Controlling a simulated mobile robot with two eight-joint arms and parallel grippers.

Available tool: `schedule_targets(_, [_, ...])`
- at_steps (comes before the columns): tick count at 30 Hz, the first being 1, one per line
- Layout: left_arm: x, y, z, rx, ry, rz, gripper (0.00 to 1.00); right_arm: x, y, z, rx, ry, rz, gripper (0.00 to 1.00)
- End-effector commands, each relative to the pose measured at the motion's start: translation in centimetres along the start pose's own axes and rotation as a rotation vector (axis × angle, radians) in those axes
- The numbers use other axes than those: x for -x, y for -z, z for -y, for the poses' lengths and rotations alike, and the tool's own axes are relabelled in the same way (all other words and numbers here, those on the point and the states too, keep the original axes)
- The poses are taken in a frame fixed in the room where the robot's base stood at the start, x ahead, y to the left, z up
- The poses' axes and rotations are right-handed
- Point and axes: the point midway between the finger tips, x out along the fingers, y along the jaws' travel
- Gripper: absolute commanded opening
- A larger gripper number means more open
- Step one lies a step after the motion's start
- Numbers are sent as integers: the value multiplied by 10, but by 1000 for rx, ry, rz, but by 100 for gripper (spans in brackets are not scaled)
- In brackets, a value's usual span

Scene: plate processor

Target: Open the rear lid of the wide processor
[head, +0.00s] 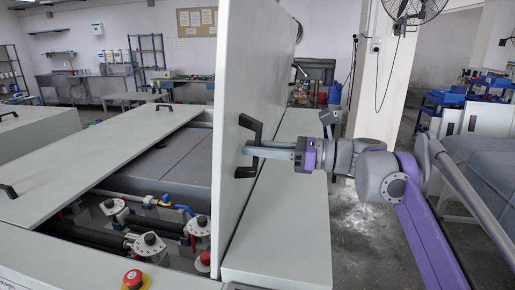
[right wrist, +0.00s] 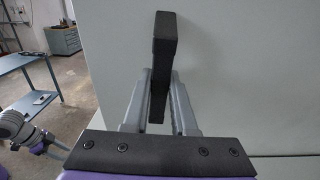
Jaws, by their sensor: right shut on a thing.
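The wide processor's raised lid (head: 235,90) stands nearly upright across the middle of the head view, its pale panel seen almost edge-on. A black handle (head: 251,125) is on the lid's right-hand face. My right gripper (head: 257,150) reaches in from the right and is shut on this handle. In the right wrist view the black handle (right wrist: 163,45) sits between the two grey fingers of the gripper (right wrist: 158,95), close to the pale lid surface.
Left of the lid, the processor's open bay shows pipes, valve knobs (head: 150,241) and a grey inner cover (head: 170,165). A flat panel (head: 70,180) with black handles lies beside it. A red button (head: 133,279) is at the front. A concrete pillar (head: 378,80) stands behind my arm.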

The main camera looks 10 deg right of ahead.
Motion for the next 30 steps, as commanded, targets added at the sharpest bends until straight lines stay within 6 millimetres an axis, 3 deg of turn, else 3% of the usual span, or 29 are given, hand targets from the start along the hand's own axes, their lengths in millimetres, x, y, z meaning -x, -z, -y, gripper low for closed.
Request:
schedule_targets(20, [1, 1, 0, 0, 0, 0, 50, -1, 0, 0, 0, -1, -2, 0])
schedule_targets(23, [8, 7, 0, 0, 0, -5, 50, -10, -5, -1, -1, -5, -26, 0])
schedule_targets(30, [39, 38, 0, 0, 0, -31, 50, -54, -17, -1, 3, -9, -158, 0])
